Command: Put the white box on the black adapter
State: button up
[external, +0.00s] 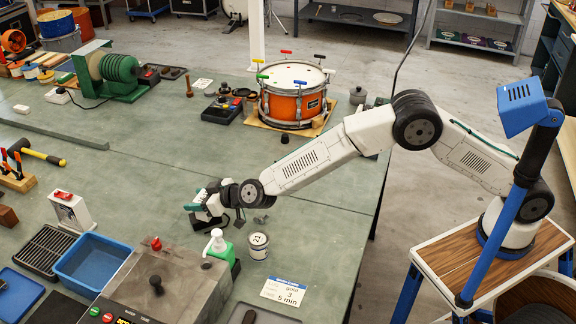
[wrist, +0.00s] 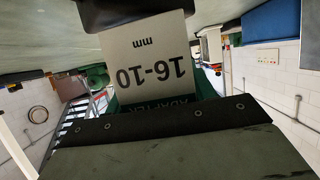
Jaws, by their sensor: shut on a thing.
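My gripper (external: 216,203) is low over the middle of the bench, left of the metal can. It is shut on the white box (wrist: 148,62), which fills the middle of the wrist view. The box is off-white with a green part, and reads upside down "16-10 mm" and "ADAPTER". In the external view the held box is small and partly covered by the gripper. I cannot tell whether it touches the bench. A small dark piece (external: 261,219) lies just right of my gripper; I cannot tell whether it is the black adapter.
A blue bin (external: 91,262) and a grey machine (external: 165,280) are at front left. An orange drum (external: 292,100) stands behind.

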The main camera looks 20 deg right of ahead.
jog(key=shift+f, duration=0.15)
jog(key=o, duration=1)
jog(key=shift+f, duration=0.1)
jog(key=shift+o, duration=0.2)
jog(key=shift+r, duration=0.2)
jog(key=v, duration=1.2)
jog(key=shift+f, duration=0.15)
